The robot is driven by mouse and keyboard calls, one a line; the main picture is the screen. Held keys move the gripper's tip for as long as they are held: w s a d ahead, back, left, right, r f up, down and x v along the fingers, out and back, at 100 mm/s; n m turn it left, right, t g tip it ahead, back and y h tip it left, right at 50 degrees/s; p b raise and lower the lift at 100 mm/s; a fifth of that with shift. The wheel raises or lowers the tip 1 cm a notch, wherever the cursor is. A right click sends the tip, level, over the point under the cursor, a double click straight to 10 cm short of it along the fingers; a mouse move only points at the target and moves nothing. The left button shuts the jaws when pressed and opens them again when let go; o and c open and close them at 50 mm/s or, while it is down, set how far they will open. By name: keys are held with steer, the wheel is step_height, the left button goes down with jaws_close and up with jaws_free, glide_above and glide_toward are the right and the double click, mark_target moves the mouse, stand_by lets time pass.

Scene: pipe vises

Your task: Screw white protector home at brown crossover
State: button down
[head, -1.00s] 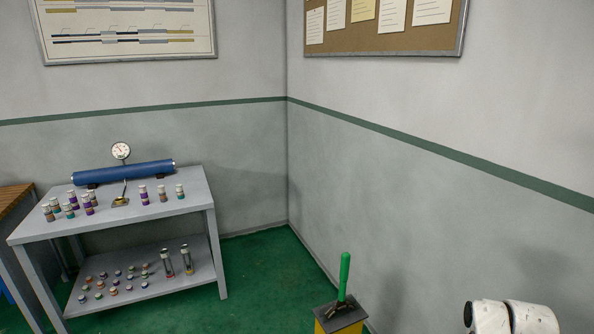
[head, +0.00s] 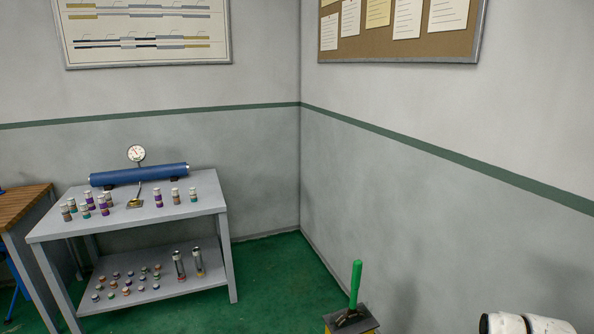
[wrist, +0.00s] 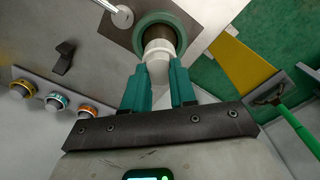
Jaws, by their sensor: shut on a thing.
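In the wrist view my gripper (wrist: 159,92) has its two green fingers shut on the white protector (wrist: 159,50). The protector points toward a dark brown round piece (wrist: 160,34), which sits inside a green ring (wrist: 178,22). The protector meets or overlaps the brown piece in the picture; how deep it sits there I cannot tell. The brown piece may be the crossover. The head view does not show my gripper, the protector or the crossover; only a white part of my arm is at the lower right.
In the wrist view, yellow, orange and teal banded pieces (wrist: 56,103) lie to the left. A green-handled tool (head: 355,285) stands on a yellow stand (head: 350,322). A grey table (head: 130,222) at left carries small banded pieces and a blue cylinder (head: 140,174). Green floor between is clear.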

steer(key=m, duration=0.7)
steer(key=shift+m, duration=0.3)
steer(key=c, duration=0.8)
jaws_free()
